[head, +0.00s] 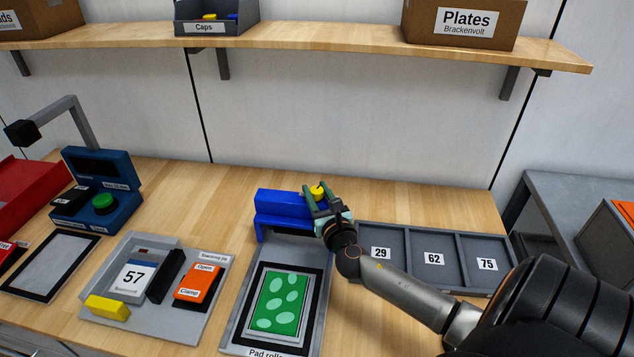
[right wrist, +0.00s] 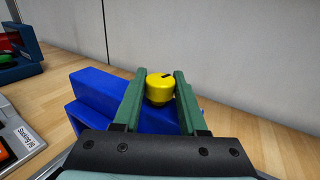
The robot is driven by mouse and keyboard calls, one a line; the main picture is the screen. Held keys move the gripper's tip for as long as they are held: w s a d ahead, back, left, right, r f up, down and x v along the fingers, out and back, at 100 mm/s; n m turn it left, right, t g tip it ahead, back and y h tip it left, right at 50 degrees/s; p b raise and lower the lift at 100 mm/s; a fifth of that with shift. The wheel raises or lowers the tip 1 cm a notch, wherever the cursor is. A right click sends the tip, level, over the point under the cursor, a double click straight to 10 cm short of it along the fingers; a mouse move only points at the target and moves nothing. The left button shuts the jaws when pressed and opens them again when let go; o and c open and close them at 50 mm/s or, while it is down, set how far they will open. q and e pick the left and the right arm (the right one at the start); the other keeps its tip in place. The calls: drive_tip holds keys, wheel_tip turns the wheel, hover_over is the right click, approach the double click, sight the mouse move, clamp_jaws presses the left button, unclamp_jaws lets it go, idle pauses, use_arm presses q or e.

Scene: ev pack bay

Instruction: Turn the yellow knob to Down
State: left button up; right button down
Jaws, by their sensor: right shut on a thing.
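The yellow knob (head: 318,190) sits on top of the blue body of the pad roller (head: 278,203). In the right wrist view the knob (right wrist: 160,88) is a yellow cylinder with a dark mark on its top, turned off to the upper right. My right gripper (head: 318,196) has its green fingers on both sides of the knob and is shut on it. The fingers also show in the right wrist view (right wrist: 160,98). No Up or Down lettering by the knob can be read. My left gripper is not in view.
A green pad (head: 280,303) with pale ovals lies on the roller's bed. A tray with compartments marked 29, 62 and 75 (head: 410,290) stands to the right. The Stacking jig (head: 205,318) and a blue device with a green button (head: 120,208) are left. A shelf (head: 330,48) runs above.

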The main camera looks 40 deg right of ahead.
drive_tip(key=m+g+h, duration=0.5)
drive_tip(key=h, duration=0.2)
drive_tip(key=shift+m, duration=0.3)
drive_tip(key=shift+g, duration=0.3)
drive_tip(key=shift+c, duration=2.2)
unclamp_jaws()
drive_tip(key=b+v, duration=0.1)
drive_tip(key=v, duration=1.1)
drive_tip(key=shift+a, duration=0.25)
drive_tip(key=shift+s+f, duration=0.1)
